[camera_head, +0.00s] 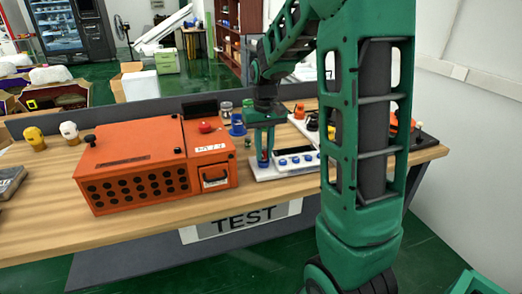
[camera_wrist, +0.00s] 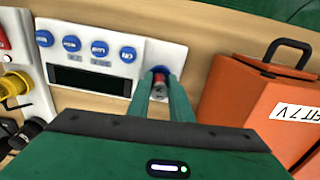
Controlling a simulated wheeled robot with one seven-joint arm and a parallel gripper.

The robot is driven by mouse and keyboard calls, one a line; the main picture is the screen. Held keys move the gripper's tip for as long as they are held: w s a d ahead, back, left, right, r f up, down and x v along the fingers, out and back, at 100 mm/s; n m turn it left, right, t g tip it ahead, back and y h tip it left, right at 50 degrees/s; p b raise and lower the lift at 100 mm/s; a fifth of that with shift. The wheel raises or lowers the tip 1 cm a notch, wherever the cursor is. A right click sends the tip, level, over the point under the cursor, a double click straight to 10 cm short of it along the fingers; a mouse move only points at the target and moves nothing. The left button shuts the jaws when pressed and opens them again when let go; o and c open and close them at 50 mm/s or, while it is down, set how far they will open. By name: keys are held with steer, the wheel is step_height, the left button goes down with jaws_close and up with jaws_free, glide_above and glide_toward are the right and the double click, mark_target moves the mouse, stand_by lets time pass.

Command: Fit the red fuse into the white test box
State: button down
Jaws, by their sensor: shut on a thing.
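The white test box (camera_head: 290,170) lies on the wooden table, right of the orange case. In the wrist view its white panel (camera_wrist: 102,90) carries several blue buttons, a dark display and a blue round socket (camera_wrist: 160,71) at its right end. My gripper (camera_head: 264,160) points down over the box's left end. It is shut on the red fuse (camera_wrist: 159,83), which has a metallic end and shows between the fingers in the wrist view. The fuse is at the blue socket. I cannot tell how far it sits in it, as the fingers hide part of it.
The orange case (camera_head: 135,160) stands left of the box, with a smaller orange unit (camera_head: 209,150) close to my gripper. A blue cup-like thing (camera_head: 237,126) and other small items stand behind. The table's front edge (camera_head: 140,222) is clear. Yellow and white knobs stand far left.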

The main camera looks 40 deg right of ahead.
mark_target(264, 148)
steer(key=shift+f, duration=0.4)
steer(key=shift+r, duration=0.1)
steer(key=shift+r, duration=1.95)
